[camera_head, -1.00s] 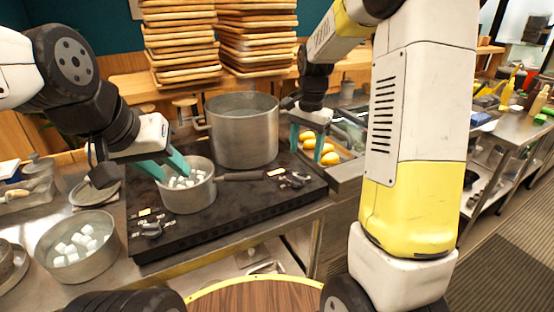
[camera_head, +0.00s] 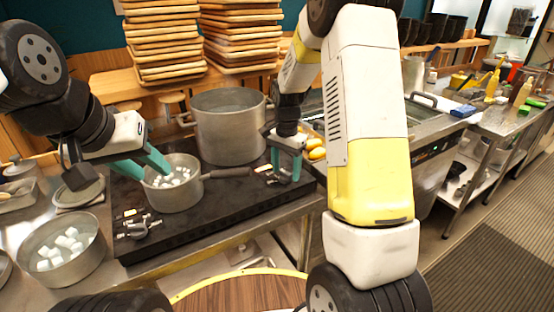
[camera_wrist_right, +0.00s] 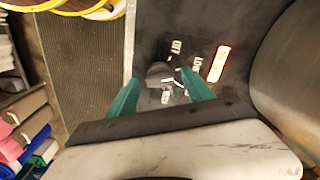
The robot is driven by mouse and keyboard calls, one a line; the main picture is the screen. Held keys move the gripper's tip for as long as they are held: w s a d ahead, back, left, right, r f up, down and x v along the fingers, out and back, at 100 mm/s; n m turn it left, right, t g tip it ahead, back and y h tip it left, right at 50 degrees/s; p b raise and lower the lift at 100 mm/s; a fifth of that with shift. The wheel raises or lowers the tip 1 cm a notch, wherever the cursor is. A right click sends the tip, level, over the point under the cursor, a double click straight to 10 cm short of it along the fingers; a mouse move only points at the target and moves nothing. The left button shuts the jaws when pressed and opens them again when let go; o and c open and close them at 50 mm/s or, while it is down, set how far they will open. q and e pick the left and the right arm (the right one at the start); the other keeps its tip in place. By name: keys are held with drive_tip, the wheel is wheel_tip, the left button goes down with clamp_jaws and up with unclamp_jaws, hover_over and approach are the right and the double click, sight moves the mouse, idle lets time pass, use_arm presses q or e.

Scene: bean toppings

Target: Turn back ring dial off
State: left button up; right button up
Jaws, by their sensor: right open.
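The dark dial (camera_wrist_right: 160,74) at the right end of the black stove (camera_head: 225,200) shows in the right wrist view, with white labels and a lit orange-edged panel (camera_wrist_right: 218,64) beside it. My right gripper (camera_head: 285,172) is open, its teal fingers pointing down over this dial. In the right wrist view the fingers (camera_wrist_right: 160,92) stand on either side of the dial; I cannot tell if they touch it. In the head view the gripper largely hides the dial. A second dial (camera_head: 137,231) is at the stove's front left. My left gripper (camera_head: 150,168) has its fingers apart at the small pot's rim.
The small pot (camera_head: 176,200) holds white cubes, and its handle (camera_head: 227,173) points toward the right gripper. A large pot (camera_head: 230,140) stands behind. A bowl (camera_head: 62,270) of white cubes is at left. Stacked wooden trays (camera_head: 165,45) are at the back.

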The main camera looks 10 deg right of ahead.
clamp_jaws()
drive_tip(key=shift+n, duration=0.3)
drive_tip(key=n, duration=0.4)
drive_tip(key=shift+n, duration=2.2)
unclamp_jaws()
